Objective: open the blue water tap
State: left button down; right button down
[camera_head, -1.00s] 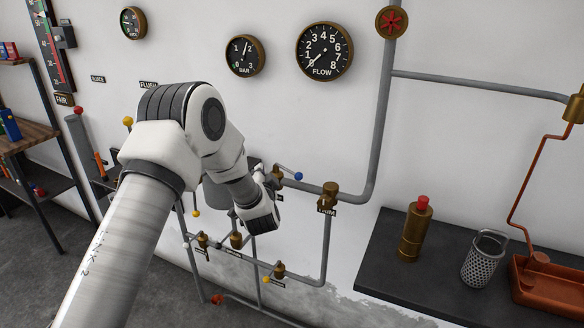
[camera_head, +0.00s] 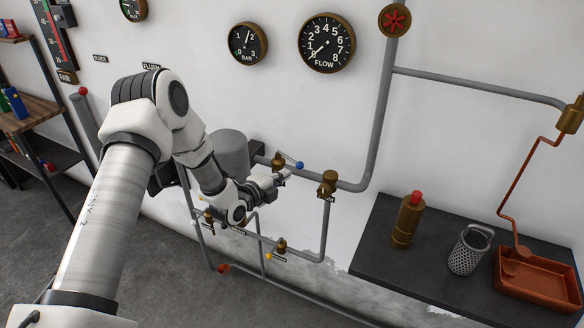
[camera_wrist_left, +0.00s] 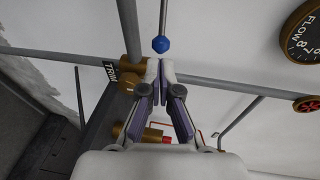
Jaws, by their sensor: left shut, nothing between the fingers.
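The blue water tap is a brass valve (camera_head: 278,160) on the grey wall pipe, with a thin lever ending in a blue ball (camera_head: 299,165). The lever points right along the pipe in the head view. In the left wrist view the blue ball (camera_wrist_left: 161,44) hangs at the end of its rod, just beyond the fingertips. My left gripper (camera_head: 287,177) is shut and empty, just below the lever; its fingertips (camera_wrist_left: 160,66) show close together in the wrist view, apart from the ball. My right gripper is not in view.
A brass TRIM valve (camera_head: 327,182) sits on the same pipe, right of the tap. A lower pipe carries a brass valve (camera_head: 281,245) with a yellow ball. A grey tank (camera_head: 230,150) stands left. A dark shelf (camera_head: 375,251) holds a bottle, a mesh cup and a copper tray.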

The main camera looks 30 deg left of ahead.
aim_at(297, 167)
pick_arm(q)
jog(key=p+x, duration=0.1)
jog(key=x, duration=0.3)
jog(key=shift+r, duration=0.1)
jog(key=shift+w, duration=0.25)
jog(key=w+d+b, duration=0.1)
jog(key=w+b, duration=0.1)
jog(key=w+d+b, duration=0.1)
jog(key=b, duration=0.1)
jog(key=shift+w+d, duration=0.1)
jog(key=shift+w, duration=0.3)
